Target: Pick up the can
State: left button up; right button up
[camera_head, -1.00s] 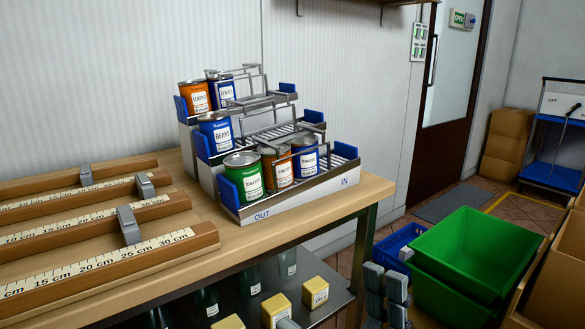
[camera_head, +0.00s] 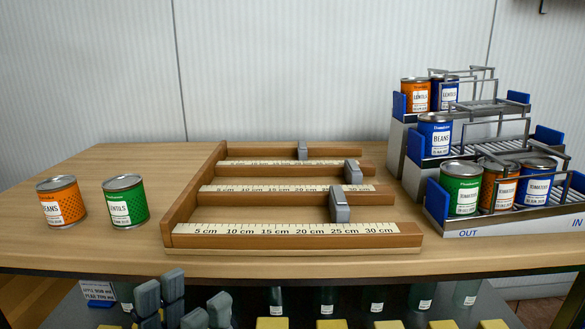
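Two cans stand upright and apart on the left of the wooden table: an orange beans can (camera_head: 61,203) and a green lentils can (camera_head: 125,202). More cans stand on the stepped rack at right: a green can (camera_head: 460,188), an orange can (camera_head: 498,187) and a blue can (camera_head: 536,184) on the bottom step, a blue beans can (camera_head: 434,136) on the middle step, and an orange can (camera_head: 415,96) and a blue can (camera_head: 446,94) on top. My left gripper (camera_head: 184,302) shows its grey fingers spread and empty, low before the table's front edge. My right gripper is out of view.
A wooden tray with ruler strips (camera_head: 297,242) and grey sliders lies mid-table. The metal rack (camera_head: 507,222), marked OUT and IN, stands right of it. Bottles and yellow blocks sit on the lower shelf. The table is bare around the two left cans.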

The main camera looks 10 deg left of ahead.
aim_at(60, 197)
jog(key=j+u, duration=0.15)
jog(key=u, duration=0.3)
jog(key=j+u, duration=0.15)
jog(key=u, duration=0.35)
jog(key=j+u, duration=0.15)
jog(key=u, duration=0.3)
